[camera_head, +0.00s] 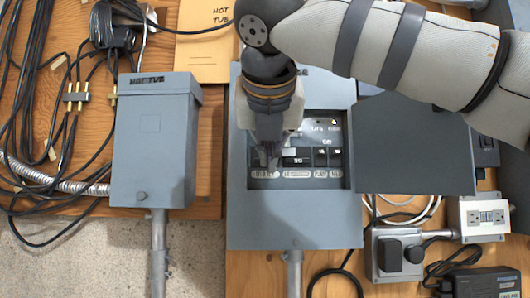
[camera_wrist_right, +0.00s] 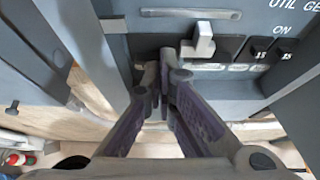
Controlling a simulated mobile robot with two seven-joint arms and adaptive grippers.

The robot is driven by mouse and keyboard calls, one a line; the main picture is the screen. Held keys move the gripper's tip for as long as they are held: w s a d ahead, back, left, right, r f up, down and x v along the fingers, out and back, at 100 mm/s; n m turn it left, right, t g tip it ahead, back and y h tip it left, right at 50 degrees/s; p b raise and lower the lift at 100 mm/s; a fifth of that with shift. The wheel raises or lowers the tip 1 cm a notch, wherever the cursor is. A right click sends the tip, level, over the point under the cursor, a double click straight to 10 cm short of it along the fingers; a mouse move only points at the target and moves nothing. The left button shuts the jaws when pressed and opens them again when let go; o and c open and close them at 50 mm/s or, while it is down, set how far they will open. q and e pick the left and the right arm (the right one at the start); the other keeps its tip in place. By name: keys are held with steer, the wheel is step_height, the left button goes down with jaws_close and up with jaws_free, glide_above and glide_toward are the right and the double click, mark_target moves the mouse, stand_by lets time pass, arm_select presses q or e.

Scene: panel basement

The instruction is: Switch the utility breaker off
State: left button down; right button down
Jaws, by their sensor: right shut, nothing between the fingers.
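A grey breaker panel (camera_head: 300,220) stands open in the head view, with black breakers (camera_head: 320,157) in its opening. The lettering "UTIL GEN" shows in the wrist view at the upper right, with "ON" below it. A pale, protruding lever (camera_wrist_right: 203,42) sits on a black breaker left of that lettering; it also shows in the head view (camera_head: 291,151). My right gripper (camera_head: 268,158) is shut and empty at the left part of the opening. In the wrist view its fingertips (camera_wrist_right: 164,75) are just left of and below the lever; contact cannot be told. My left gripper is out of view.
The panel's door (camera_head: 415,145) is swung open to the right. A closed grey "HOT TUB" box (camera_head: 155,150) is on the left, with black cables beside it. Outlets (camera_head: 485,217) and a black device (camera_head: 485,283) are at the lower right.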

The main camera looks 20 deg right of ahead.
steer(key=shift+w+r, duration=0.1)
steer(key=shift+r, duration=0.1)
steer(key=s+a, duration=0.2)
steer(key=s, duration=0.5)
stand_by(0.4)
stand_by(0.4)
